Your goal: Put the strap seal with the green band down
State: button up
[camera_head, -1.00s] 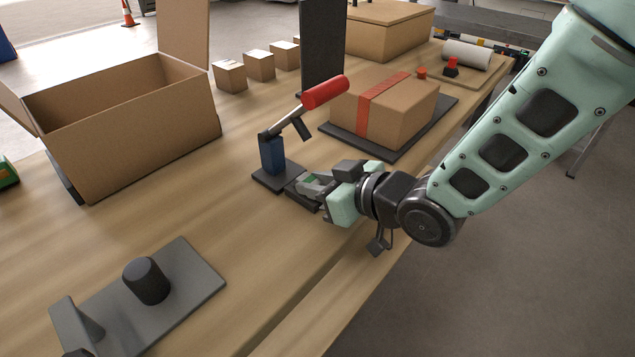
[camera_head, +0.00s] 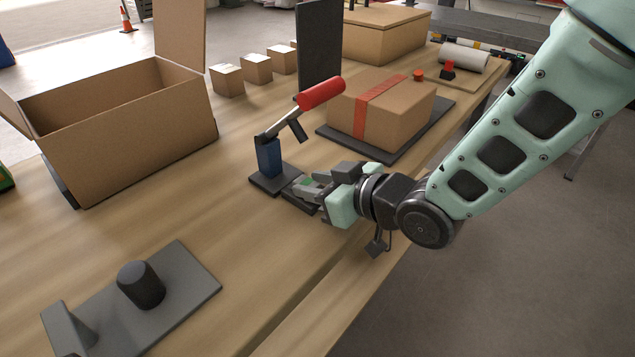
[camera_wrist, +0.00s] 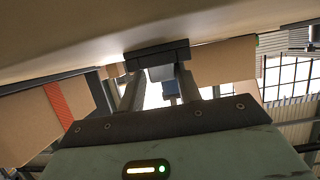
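The strap seal with the green band (camera_head: 309,183) is a small grey piece, low over or on a dark flat plate (camera_head: 300,195) beside the blue post. My gripper (camera_head: 316,187) reaches in from the right, with its fingers around the seal. In the wrist view a grey block (camera_wrist: 161,73), likely the seal, sits between the two fingertips against the dark plate (camera_wrist: 156,53). The fingers stand apart at the block's sides. Whether they press on it is too small to tell. The seal's underside is hidden.
A lever tool with a red handle (camera_head: 321,92) and blue post (camera_head: 269,157) stands just left of my gripper. A red-taped box (camera_head: 405,117) is behind. An open carton (camera_head: 130,135) stands left. A grey bracket with a black peg (camera_head: 141,284) is in front. Bare table lies between.

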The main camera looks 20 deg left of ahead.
jog(key=shift+s+f+g, duration=0.3)
jog(key=shift+s+f, duration=0.35)
jog(key=shift+f, duration=0.1)
jog(key=shift+a+r+p, duration=0.1)
jog(key=shift+r+p, duration=0.45)
jog(key=shift+d+r, duration=0.2)
jog(key=shift+r, duration=0.05)
jog(key=v, duration=1.1)
jog(key=shift+d+r, duration=0.2)
jog(key=shift+r, duration=0.15)
jog(key=shift+w, duration=0.1)
jog(key=s+d+f+m+h, duration=0.1)
jog(key=d+f+m+h, duration=0.15)
jog(key=d+h, duration=0.55)
jog(key=s+d+r+m+g+h, duration=0.2)
jog(key=s+d+m+g+h, duration=0.1)
jog(key=s+d, duration=0.6)
jog(key=s+g+h, duration=0.1)
jog(key=s, duration=0.2)
jog(key=shift+d+r+g, duration=0.2)
jog(key=shift+d+g, duration=0.2)
